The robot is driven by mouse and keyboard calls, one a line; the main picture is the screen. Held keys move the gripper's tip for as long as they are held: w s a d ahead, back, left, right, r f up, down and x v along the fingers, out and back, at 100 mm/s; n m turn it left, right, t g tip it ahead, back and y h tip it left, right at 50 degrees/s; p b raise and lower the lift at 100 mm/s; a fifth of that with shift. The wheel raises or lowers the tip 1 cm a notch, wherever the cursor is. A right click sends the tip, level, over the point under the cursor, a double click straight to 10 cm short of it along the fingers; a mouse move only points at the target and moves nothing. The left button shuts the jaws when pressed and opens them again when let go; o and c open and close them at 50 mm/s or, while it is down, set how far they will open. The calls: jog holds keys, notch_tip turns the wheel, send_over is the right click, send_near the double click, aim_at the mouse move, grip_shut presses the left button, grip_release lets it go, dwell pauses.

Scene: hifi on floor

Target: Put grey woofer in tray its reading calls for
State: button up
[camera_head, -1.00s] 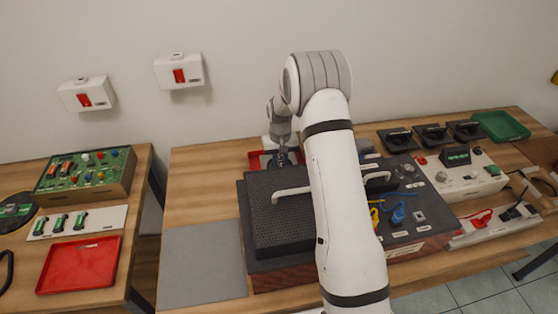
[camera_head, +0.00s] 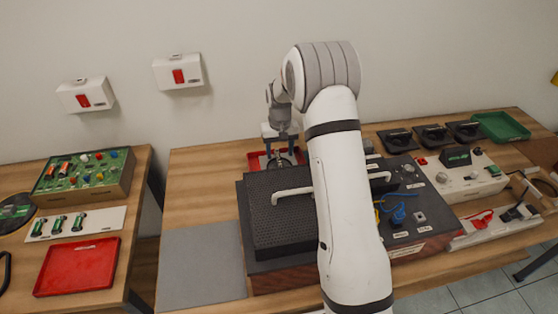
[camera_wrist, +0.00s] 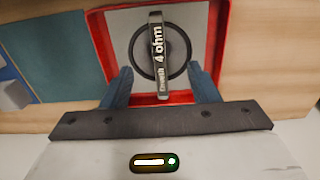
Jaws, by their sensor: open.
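The grey woofer (camera_wrist: 192,20), a grey square plate with a dark ring, lies in a red tray (camera_wrist: 222,45) in the wrist view. An upright bar handle marked "4 ohm" (camera_wrist: 158,50) crosses it. My gripper (camera_wrist: 163,87) is open, with one finger on each side of the handle's near end and a gap to it. In the head view my gripper (camera_head: 282,153) is over the red tray (camera_head: 256,162) behind the dark test box (camera_head: 262,262). A meter (camera_head: 457,156) has a dark screen with green characters, too small to read. A green tray (camera_head: 502,126) stands back right.
A grey mat (camera_head: 203,265) is bare. Another red tray (camera_head: 78,265) on the left table is empty.

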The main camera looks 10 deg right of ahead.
jog(key=s+r, duration=0.4)
jog(key=r, duration=0.3)
jog(key=s+r, duration=0.3)
jog(key=r, duration=0.4)
jog(key=s+r+t, duration=0.1)
jog(key=s+r, duration=0.1)
jog(key=s, duration=1.2)
jog(key=s+r+t, duration=0.2)
jog(key=s, duration=1.2)
jog(key=shift+s+r, duration=0.2)
jog(key=shift+s, duration=0.15)
jog(key=shift+c, duration=0.3)
